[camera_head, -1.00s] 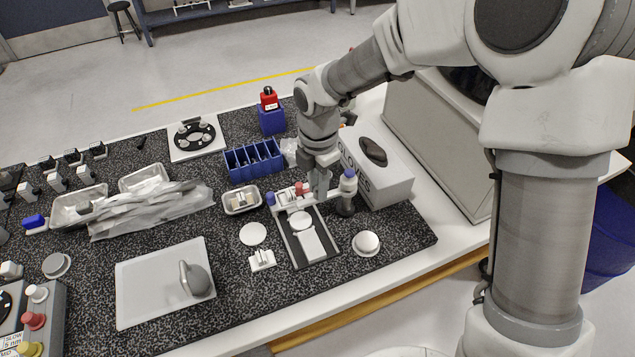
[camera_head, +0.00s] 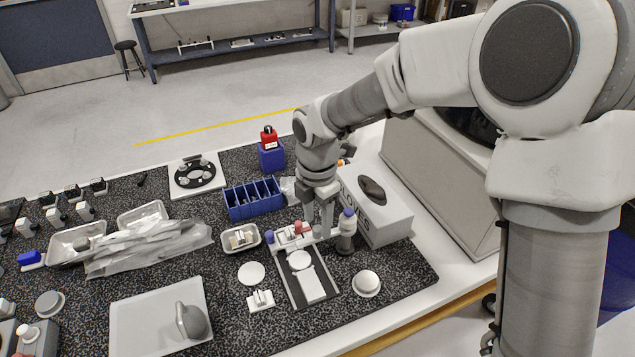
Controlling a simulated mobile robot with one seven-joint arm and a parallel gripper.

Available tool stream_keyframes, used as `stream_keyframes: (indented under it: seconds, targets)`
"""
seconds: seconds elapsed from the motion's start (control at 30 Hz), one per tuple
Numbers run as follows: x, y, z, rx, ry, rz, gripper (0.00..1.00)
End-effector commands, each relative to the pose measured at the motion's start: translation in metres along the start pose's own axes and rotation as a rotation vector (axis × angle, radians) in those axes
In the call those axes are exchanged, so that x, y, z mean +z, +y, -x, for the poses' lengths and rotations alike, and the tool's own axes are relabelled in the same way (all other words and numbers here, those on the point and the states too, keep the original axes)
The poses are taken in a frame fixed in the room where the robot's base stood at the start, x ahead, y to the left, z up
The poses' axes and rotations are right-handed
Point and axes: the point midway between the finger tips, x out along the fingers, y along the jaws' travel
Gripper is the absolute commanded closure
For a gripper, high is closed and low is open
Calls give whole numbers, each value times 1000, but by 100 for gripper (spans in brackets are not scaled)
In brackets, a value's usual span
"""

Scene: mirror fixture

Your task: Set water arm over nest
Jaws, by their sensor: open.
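The mirror fixture (camera_head: 285,289) is a dark tray-like base near the front right of the speckled mat. A round white disc (camera_head: 299,260), which may be the nest, and a white rectangular plate (camera_head: 312,285) lie in it. A white arm-like bar (camera_head: 288,240) with blue and red caps crosses its back edge; I take it for the water arm. A bottle with a purple cap (camera_head: 347,222) stands at the bar's right end. My gripper (camera_head: 318,222) points down at the bar, jaws open. Whether the fingers touch the bar cannot be told.
A glove box (camera_head: 385,222) stands close to the right of my gripper. A blue divided rack (camera_head: 252,198) and a metal tray (camera_head: 240,238) are to the left. A round white puck (camera_head: 366,283) and a white disc (camera_head: 251,273) flank the fixture.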

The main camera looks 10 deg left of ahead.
Motion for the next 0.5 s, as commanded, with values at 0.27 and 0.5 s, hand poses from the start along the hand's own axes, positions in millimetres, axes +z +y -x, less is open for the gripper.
stream_keyframes:
  seconds: [0.27, 0.5]
  targets:
    - [1, 1, 69, 6, -3, -2, 45]
    - [1, 0, 122, 4, -2, -1, 45]
